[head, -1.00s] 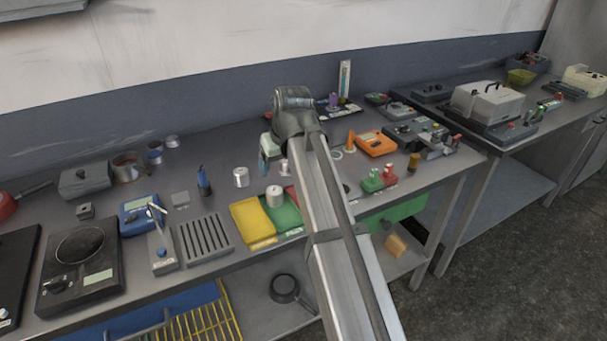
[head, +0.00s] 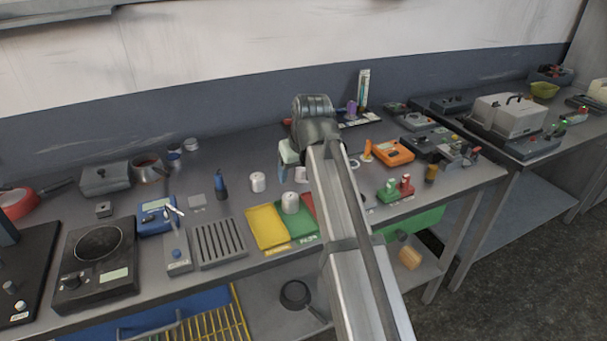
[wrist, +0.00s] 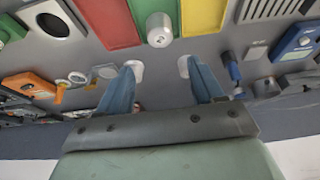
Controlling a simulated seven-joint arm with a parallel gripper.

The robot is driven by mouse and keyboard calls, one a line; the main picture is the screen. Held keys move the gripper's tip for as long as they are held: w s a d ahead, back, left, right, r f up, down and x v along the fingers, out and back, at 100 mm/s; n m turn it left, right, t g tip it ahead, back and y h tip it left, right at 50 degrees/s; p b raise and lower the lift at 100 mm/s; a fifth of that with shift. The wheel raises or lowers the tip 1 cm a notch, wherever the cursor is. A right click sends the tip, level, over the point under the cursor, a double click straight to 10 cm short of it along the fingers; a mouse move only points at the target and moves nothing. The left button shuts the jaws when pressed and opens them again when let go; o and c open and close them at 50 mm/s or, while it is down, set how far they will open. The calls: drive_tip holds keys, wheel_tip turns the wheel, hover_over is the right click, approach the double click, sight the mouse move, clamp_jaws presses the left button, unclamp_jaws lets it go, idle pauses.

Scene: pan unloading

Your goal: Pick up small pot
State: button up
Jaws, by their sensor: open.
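Several pots stand at the back left of the bench in the head view, and I cannot tell for sure which is the small pot. A steel pot (head: 147,170) has reddish-brown insides. Two smaller round pots, one bluish (head: 175,160) and one grey (head: 191,145), stand just behind it. A dark handled pan (head: 297,294) lies on the lower shelf. My gripper (wrist: 160,76) is open and empty, pointing down over the bench. It is well right of the back-left pots; in the head view my arm partly hides it.
A yellow mat (head: 267,228), slotted rack (head: 219,243), hot plate (head: 97,270) and red pan (head: 18,203) lie further left.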

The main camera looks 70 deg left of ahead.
drive_tip(key=n+h, duration=0.4)
hover_over(303, 168)
drive_tip(key=f, duration=1.3)
drive_tip(key=shift+w+a+f, duration=0.15)
drive_tip(key=shift+w+a, duration=0.05)
drive_tip(key=shift+a, duration=0.15)
drive_tip(key=shift+c, duration=0.3)
drive_tip(key=c, duration=0.7)
